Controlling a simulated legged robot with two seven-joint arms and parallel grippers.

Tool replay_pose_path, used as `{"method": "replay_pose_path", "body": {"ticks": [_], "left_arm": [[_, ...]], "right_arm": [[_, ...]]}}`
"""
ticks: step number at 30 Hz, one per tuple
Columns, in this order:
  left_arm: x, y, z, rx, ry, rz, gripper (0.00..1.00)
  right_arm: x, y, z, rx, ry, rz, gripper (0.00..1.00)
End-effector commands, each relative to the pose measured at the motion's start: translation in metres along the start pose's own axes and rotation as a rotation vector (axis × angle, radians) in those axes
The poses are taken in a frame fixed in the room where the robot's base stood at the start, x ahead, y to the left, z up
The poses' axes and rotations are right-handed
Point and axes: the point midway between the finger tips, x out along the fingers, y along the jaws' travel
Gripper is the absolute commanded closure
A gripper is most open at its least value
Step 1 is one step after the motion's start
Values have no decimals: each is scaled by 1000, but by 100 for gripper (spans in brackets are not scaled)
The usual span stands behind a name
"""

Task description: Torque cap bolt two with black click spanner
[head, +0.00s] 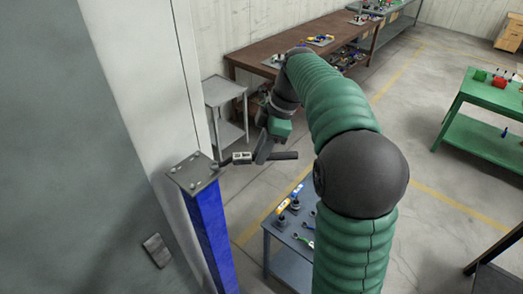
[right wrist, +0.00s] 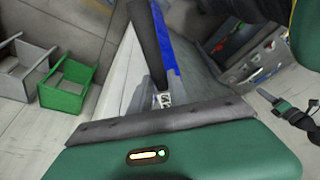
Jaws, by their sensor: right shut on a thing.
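A blue post (head: 212,235) stands upright with a grey cap plate (head: 190,175) on top. Several small bolts sit near the plate's corners. My right gripper (head: 264,156) is shut on the black click spanner (head: 284,156), to the right of the plate. The spanner lies roughly level, with its head end over or at the plate's right corner bolt (head: 214,167). I cannot tell whether the head is seated on that bolt. In the right wrist view the spanner's black handle (right wrist: 148,45) points up past the blue post (right wrist: 168,55). My left gripper is not in view.
A grey wall panel stands close behind and left of the post. A tool table (head: 276,248) with spanners is at lower right, partly hidden by my right arm. A brown workbench (head: 255,56), a small grey stand (head: 222,92) and a green table (head: 485,125) are farther off.

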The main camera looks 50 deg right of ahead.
Motion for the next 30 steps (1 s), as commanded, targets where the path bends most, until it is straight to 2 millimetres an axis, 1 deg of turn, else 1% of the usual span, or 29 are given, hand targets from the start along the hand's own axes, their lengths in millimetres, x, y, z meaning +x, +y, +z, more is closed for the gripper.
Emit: {"method": "replay_pose_path", "body": {"ticks": [18, 27, 30], "left_arm": [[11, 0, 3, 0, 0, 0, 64], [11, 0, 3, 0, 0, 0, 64], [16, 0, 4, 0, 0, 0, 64]], "right_arm": [[13, -1, 3, -1, 0, 1, 100], [13, -1, 3, -1, 1, -1, 100], [15, -4, 3, 19, 0, 7, 100]]}}
